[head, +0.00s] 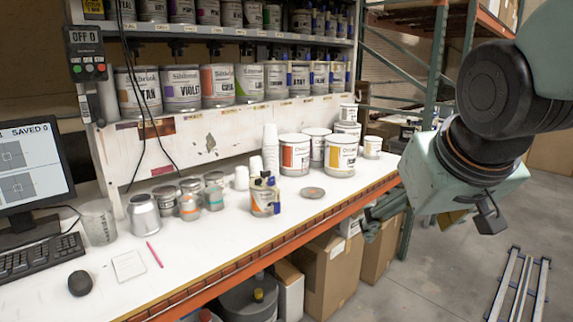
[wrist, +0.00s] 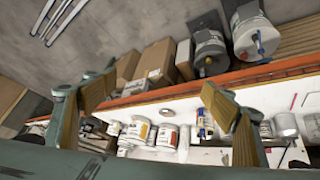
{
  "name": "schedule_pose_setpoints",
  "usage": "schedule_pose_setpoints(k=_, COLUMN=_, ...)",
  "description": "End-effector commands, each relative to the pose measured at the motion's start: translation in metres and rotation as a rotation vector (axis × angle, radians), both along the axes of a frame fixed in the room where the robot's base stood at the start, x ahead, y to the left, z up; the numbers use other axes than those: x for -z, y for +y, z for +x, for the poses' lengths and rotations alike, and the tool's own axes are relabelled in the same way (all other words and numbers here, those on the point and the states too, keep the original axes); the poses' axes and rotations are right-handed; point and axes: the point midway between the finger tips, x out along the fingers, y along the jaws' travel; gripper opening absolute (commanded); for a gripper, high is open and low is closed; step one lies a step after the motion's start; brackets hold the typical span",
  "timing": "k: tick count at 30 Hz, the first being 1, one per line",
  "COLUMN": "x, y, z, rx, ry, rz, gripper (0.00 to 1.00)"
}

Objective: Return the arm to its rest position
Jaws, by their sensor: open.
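My arm reaches in from the upper right of the head view. My gripper (head: 472,212) hangs at its end over the open floor, to the right of the white workbench and apart from it. In the wrist view my gripper (wrist: 158,88) shows two wood-coloured finger pads spread wide, with nothing between them. The pads touch nothing that I can see. In the head view the gripper is partly hidden behind my wrist housing.
Shelves of colorant cans (head: 181,88) stand behind. Cardboard boxes (head: 330,272) sit under the bench. Metal rails (head: 520,285) lie on the otherwise clear right floor.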

Motion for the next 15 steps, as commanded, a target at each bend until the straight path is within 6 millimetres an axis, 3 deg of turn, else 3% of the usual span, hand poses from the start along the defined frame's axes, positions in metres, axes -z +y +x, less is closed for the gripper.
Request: schedule_pose_setpoints(k=15, x=0.009, y=0.004, z=-0.134, rx=0.049, ry=0.167, rz=0.050, gripper=0.77)
